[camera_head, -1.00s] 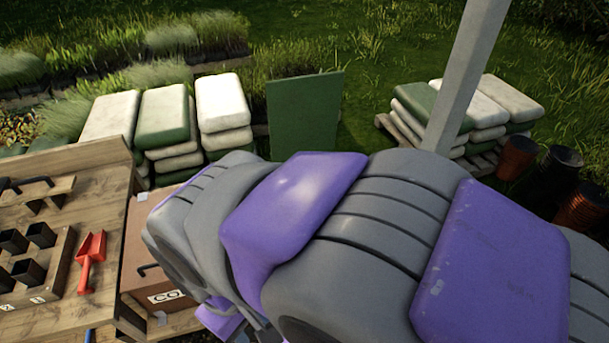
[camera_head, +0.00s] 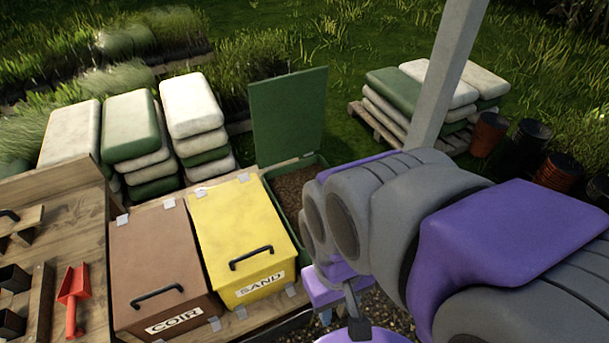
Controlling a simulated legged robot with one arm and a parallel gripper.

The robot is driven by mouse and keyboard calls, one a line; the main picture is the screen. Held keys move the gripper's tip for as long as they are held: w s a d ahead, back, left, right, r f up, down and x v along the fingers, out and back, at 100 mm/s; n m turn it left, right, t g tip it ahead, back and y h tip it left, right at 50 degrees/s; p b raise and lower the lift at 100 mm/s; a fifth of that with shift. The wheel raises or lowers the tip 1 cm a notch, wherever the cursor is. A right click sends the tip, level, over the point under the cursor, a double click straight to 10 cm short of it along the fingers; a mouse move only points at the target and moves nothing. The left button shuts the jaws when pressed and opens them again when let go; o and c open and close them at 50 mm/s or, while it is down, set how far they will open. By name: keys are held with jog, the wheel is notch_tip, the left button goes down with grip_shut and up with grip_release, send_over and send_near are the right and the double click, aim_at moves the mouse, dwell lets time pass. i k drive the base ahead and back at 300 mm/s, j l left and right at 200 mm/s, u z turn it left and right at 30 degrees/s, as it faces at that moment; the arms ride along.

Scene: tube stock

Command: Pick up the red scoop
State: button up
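The red scoop (camera_head: 73,296) lies on the wooden bench (camera_head: 88,240) at the lower left, its handle toward the bottom of the picture. My arm, grey and purple, reaches in from the right, well apart from the scoop. Its end points down near the bottom middle, where part of my gripper (camera_head: 362,330) shows at the picture's edge. Its fingertips are out of frame, so I cannot see whether it is open or shut.
A brown COIR bin (camera_head: 158,262) and a yellow SAND bin (camera_head: 237,238), both lidded, stand between the scoop and my arm. A green bin (camera_head: 290,115) with its lid raised holds brown soil. Black pots (camera_head: 14,278) stand left of the scoop. A post (camera_head: 447,75) rises behind my arm.

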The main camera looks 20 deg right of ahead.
aim_at(75, 287)
jog(key=u, duration=1.6)
jog(key=i+j+z, duration=0.35)
jog(key=j, duration=0.25)
jog(key=i+j+z, duration=0.15)
jog(key=j, duration=0.2)
jog(key=i+j+z, duration=0.2)
jog(key=j, duration=0.15)
jog(key=j+z, duration=0.15)
jog(key=j, duration=0.2)
jog(key=i, duration=0.05)
